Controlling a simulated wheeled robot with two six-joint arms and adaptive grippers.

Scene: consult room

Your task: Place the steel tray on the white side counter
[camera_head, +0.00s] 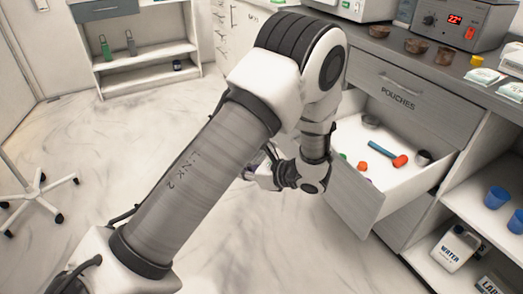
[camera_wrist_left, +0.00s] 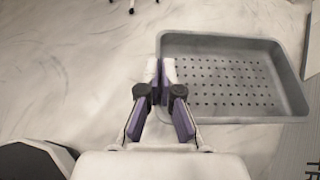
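The steel tray (camera_wrist_left: 285,84) is grey, rectangular and perforated, and shows in the left wrist view. My left gripper (camera_wrist_left: 162,72) is at the tray's left rim, its two purple-padded fingers close together with the rim between them. Floor shows around the tray. In the head view my left arm reaches across the middle, and its gripper (camera_head: 262,168) is partly hidden by the wrist; the tray cannot be made out there. My right gripper is in neither view. I cannot tell which surface is the white side counter.
An open drawer (camera_head: 350,200) with small coloured items stands right of my arm, under a grey counter (camera_head: 420,72) with bowls and a device (camera_head: 462,22). A white shelf unit (camera_head: 150,78) with bottles stands at the back left. A wheeled stool base (camera_head: 38,190) stands left. The floor between is clear.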

